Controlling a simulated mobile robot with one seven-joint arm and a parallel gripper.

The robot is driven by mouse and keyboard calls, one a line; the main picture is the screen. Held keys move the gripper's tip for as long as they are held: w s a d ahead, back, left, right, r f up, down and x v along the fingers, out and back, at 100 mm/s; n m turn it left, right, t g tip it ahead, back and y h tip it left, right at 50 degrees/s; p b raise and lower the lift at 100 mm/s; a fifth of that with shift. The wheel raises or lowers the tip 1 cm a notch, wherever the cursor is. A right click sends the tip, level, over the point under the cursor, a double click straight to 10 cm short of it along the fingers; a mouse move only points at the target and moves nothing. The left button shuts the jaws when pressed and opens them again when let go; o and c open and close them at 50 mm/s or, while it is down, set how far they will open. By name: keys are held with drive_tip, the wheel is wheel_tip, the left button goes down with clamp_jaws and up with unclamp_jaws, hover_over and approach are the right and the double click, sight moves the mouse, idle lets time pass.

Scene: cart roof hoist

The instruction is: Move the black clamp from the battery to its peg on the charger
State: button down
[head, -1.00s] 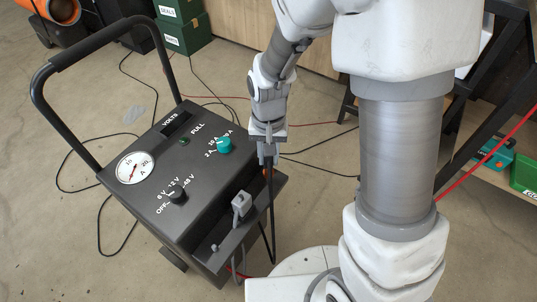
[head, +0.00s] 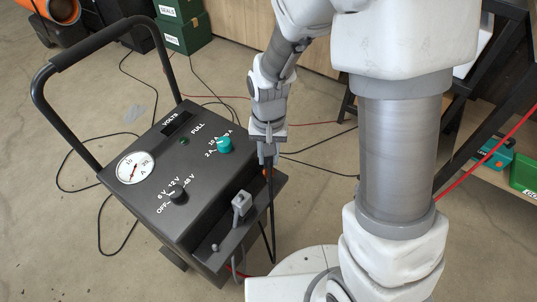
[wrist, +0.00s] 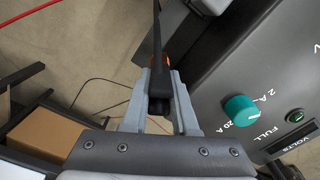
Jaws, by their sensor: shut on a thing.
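My gripper (head: 267,158) points down beside the right edge of the charger (head: 150,165). In the wrist view, my gripper (wrist: 159,100) is shut on the black clamp (wrist: 158,85), which sits between the two grey fingers. In the head view the fingers mostly hide the clamp, and a dark cable hangs below them. A bit of orange shows just past the fingertips. The charger's front ledge (head: 228,243) carries a grey upright block (head: 241,203) and a small grey stub (head: 214,247). I cannot tell which is the black clamp's peg. The battery is not clearly visible.
The charger has a teal knob (head: 224,146), a black knob (head: 177,194), a dial and a tall handle (head: 42,105). Cables lie on the floor. Green boxes (head: 186,32) stand at the back. A shelf with green items (head: 523,172) is at right.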

sight(268, 164)
drive_tip(key=shift+f+b, duration=1.1)
drive_tip(key=shift+f, duration=0.55)
drive_tip(key=c, duration=0.6)
unclamp_jaws()
wheel_tip(268, 164, up, 18)
drive_tip(key=p, duration=0.6)
drive_tip(key=shift+f, duration=0.25)
